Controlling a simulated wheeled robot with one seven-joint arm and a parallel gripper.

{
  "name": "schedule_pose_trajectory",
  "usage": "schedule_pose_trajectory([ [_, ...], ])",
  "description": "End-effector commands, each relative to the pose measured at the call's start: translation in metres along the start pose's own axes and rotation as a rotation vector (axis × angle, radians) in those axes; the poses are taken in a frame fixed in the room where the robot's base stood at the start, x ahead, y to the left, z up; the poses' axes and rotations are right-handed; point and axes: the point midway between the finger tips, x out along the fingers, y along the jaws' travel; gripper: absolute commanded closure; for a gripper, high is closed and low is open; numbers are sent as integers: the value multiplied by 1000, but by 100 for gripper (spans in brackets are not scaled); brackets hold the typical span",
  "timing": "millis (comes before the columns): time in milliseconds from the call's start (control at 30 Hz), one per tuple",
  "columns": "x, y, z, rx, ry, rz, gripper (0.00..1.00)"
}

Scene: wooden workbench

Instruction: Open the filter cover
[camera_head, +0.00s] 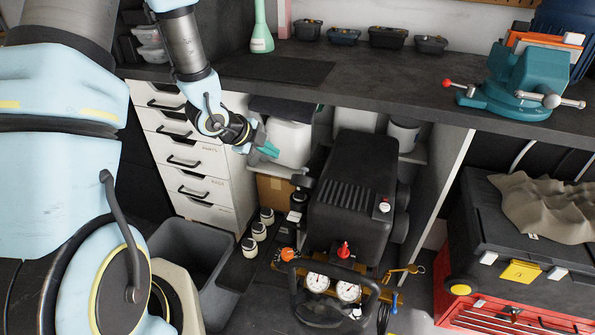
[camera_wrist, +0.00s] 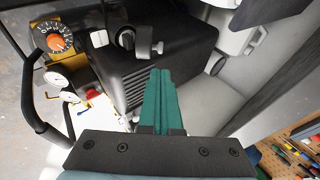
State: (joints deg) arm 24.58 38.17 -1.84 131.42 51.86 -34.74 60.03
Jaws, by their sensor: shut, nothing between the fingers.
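A black air compressor (camera_head: 350,190) stands on the floor under the bench, and its dark ribbed housing (camera_wrist: 165,75) shows in the wrist view. A small black round part with a grey block beside it (camera_wrist: 126,38) sticks out from the housing. It looks like the filter cover, but I cannot be sure. In the head view a dark part (camera_head: 302,181) projects from the compressor's left side. My gripper (camera_head: 270,150) has teal fingers and is above and left of the compressor. In the wrist view the fingers (camera_wrist: 160,72) lie together, empty, over the housing and apart from the round part.
Gauges (camera_head: 348,291) and a black handle frame are at the compressor's front. The bench top (camera_head: 420,85) overhangs behind. White drawers (camera_head: 190,165) and a grey bin (camera_head: 195,262) stand left, with a white container (camera_head: 290,143) beyond my gripper. A red toolbox (camera_head: 500,315) is right.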

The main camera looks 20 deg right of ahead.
Motion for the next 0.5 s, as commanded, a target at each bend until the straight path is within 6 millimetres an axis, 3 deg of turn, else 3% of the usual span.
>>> schedule_pose_trajectory([
  [167,3,1,-2,-11,12,-20,100],
  [500,62,-1,-3,-10,13,-17,100],
])
